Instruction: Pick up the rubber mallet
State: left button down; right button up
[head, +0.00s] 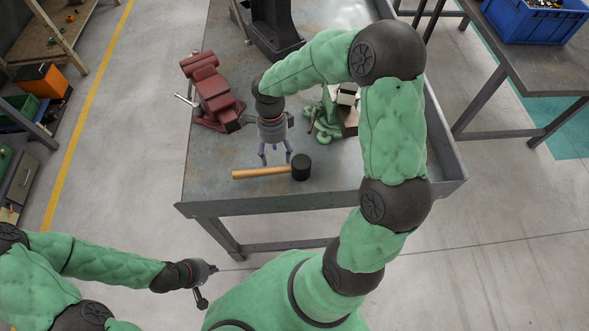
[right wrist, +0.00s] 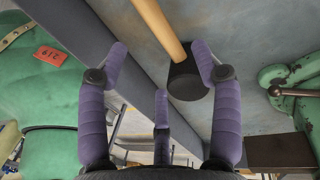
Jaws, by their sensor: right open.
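The rubber mallet (head: 262,172) lies on the metal workbench, its wooden handle pointing left and its black head at the right end. My right gripper (head: 276,158) is open and empty, its purple fingers spread and pointing down close to the handle in the head view. In the right wrist view, the mallet's black head (right wrist: 187,82) shows near the tip of the right-hand finger of my right gripper (right wrist: 158,62), with the handle running up out of frame. I cannot tell the exact gap. My left gripper (head: 205,285) is low at the left, away from the bench; its fingers are too small to judge.
A red vise (head: 212,92) stands on the bench (head: 330,192) left of my right gripper. A green machine (head: 323,118) sits partly hidden behind my right arm. A dark press base (head: 272,30) stands farther back. A blue crate (head: 540,24) is on another table.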

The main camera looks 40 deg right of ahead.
aim_at(278, 170)
jog(key=f, duration=0.3)
jog(key=s+f+b, duration=0.1)
jog(key=f, duration=0.4)
jog(key=shift+s+a+f, duration=0.3)
jog(key=shift+s+f, duration=0.05)
jog(key=shift+f, duration=0.05)
grip_shut()
